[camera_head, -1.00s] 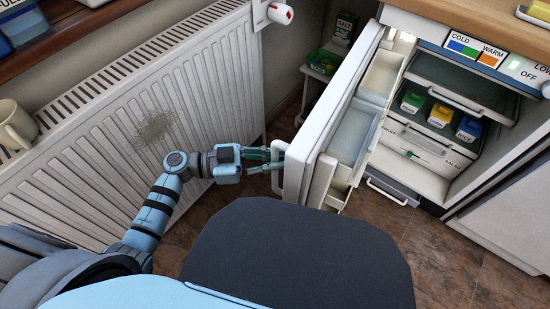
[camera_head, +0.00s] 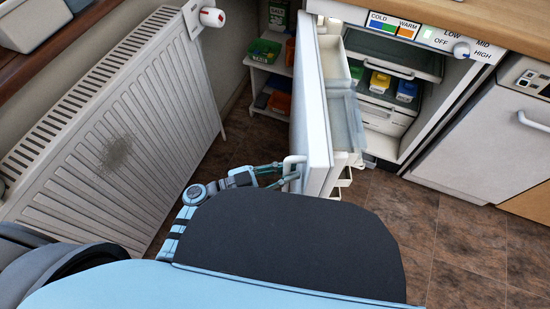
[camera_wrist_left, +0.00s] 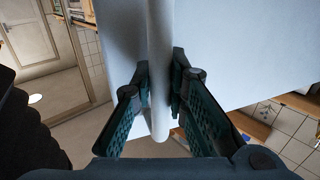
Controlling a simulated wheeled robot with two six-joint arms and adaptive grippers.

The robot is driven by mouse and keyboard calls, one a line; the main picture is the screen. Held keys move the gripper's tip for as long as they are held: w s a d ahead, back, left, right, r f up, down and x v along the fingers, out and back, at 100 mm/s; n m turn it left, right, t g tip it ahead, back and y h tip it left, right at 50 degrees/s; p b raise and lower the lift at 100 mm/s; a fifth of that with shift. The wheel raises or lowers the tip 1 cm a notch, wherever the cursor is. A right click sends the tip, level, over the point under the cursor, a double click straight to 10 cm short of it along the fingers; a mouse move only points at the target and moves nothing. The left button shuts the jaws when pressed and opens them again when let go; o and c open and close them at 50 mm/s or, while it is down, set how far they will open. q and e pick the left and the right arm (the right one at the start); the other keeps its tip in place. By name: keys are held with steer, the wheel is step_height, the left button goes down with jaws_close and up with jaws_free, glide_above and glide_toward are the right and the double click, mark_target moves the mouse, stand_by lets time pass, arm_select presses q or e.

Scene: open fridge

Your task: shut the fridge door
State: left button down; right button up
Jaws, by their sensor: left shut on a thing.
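The white fridge door (camera_head: 312,105) stands wide open, edge-on to me, with its inner bins facing right. Its white bar handle (camera_head: 293,167) is on the outer face near the door's free end. My left gripper (camera_head: 283,172) reaches the handle from the left and is shut on it. In the left wrist view the handle (camera_wrist_left: 160,70) runs between the two dark green fingers of the gripper (camera_wrist_left: 160,105). The fridge interior (camera_head: 390,85) is open behind the door. My right gripper is not in view.
A ribbed white radiator (camera_head: 110,130) stands at left of my arm. A small shelf (camera_head: 268,72) with boxes is behind the door. A white appliance (camera_head: 490,135) stands right of the fridge. Brown tiled floor (camera_head: 400,225) is clear at front right.

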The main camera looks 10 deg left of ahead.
arm_select(q)
steer(key=shift+d, duration=0.25)
steer(key=c, duration=1.8)
jaws_free()
steer(key=shift+s, duration=0.1)
steer(key=shift+c, duration=0.2)
